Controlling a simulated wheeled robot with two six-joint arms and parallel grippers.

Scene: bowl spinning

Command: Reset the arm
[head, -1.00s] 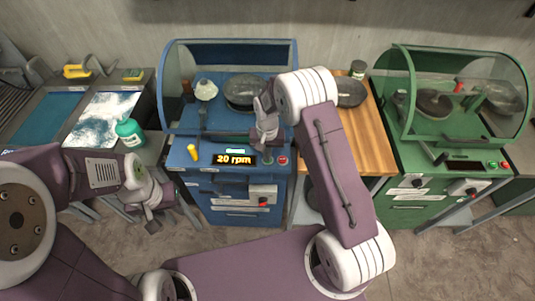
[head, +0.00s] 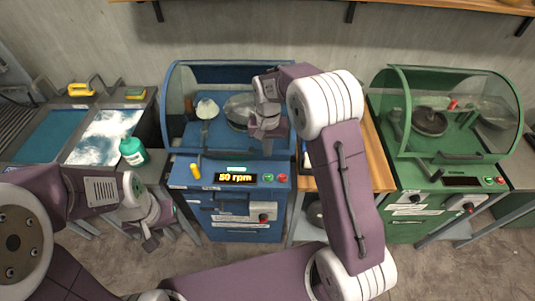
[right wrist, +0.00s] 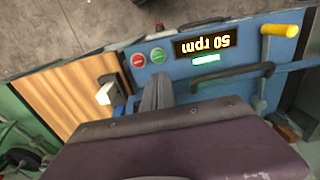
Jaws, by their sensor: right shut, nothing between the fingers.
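The blue machine (head: 196,190) stands in the middle of the head view, with a clear hood, a grey bowl (head: 238,108) inside and a front display (head: 236,178) reading 50 rpm. My right gripper (head: 268,132) is in front of the hood, above the control panel, and hides part of the bowl. In the right wrist view its fingers (right wrist: 156,95) are together and empty, near the red button (right wrist: 138,60) and green button (right wrist: 158,55). My left gripper (head: 150,228) hangs at lower left, in front of the side table; its jaw opening is unclear.
A green machine (head: 400,185) stands at the right, beyond a wooden-topped table (head: 372,160). A teal bottle (head: 132,151) and yellow-handled tool (head: 81,89) are on the left table. A yellow-knobbed lever (head: 196,170) rises at the blue panel's left.

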